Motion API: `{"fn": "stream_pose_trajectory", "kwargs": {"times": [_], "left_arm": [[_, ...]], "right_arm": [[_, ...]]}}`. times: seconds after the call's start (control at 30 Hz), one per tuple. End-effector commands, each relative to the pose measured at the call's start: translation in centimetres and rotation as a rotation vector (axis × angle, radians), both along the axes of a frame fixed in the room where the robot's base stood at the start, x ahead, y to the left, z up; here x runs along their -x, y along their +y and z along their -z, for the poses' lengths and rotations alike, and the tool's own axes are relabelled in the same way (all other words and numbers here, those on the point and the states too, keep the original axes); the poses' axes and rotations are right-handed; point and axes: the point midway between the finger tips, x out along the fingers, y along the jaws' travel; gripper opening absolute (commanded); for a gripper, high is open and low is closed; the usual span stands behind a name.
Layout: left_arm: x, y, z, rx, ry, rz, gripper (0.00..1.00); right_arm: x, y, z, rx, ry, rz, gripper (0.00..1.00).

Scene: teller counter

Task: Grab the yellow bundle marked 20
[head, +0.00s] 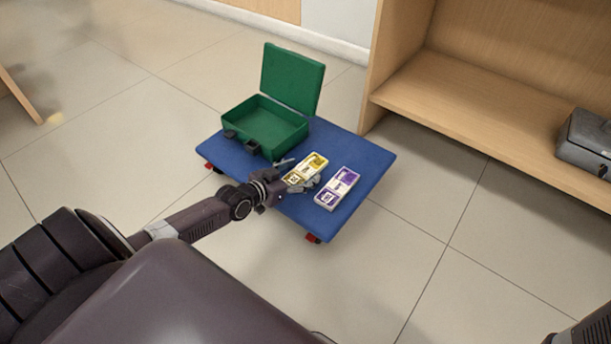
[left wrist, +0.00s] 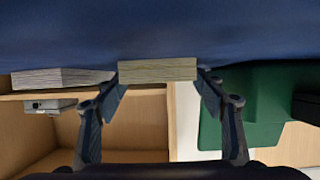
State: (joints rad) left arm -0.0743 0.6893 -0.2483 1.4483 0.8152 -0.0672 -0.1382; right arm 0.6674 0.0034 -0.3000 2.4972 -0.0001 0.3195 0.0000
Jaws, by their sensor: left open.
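The yellow bundle (head: 314,163) lies flat on a blue wheeled platform (head: 365,158), with a number on its band too small to read surely. My left gripper (head: 298,175) is open, with its fingers on either side of the bundle's near end. In the left wrist view, which looks upside down, the bundle's end (left wrist: 158,71) sits between the two open fingertips (left wrist: 160,88). I cannot tell whether either finger touches it. My right gripper is not in view; only a dark part of mine shows at the bottom right.
A purple bundle (head: 337,188) lies just right of the yellow one and also shows in the left wrist view (left wrist: 60,78). An open green case (head: 266,126) stands at the platform's back left. A wooden shelf (head: 480,108) holds a grey box (head: 586,140).

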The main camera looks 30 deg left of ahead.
Motion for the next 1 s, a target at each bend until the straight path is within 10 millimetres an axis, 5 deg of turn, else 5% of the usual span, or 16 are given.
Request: {"fn": "stream_pose_trajectory", "kwargs": {"times": [0.3, 0.73, 1.0], "left_arm": [[-0.30, -0.07, 0.09, 0.001, 0.000, 0.000, 0.64], [-0.28, -0.06, 0.12, 0.001, 0.000, 0.000, 0.17], [-0.30, -0.05, -0.01, 0.000, -0.001, 0.000, 0.17]], "right_arm": [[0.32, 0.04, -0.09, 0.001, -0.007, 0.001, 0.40], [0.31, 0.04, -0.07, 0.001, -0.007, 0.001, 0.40], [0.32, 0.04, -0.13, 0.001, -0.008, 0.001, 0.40]]}}
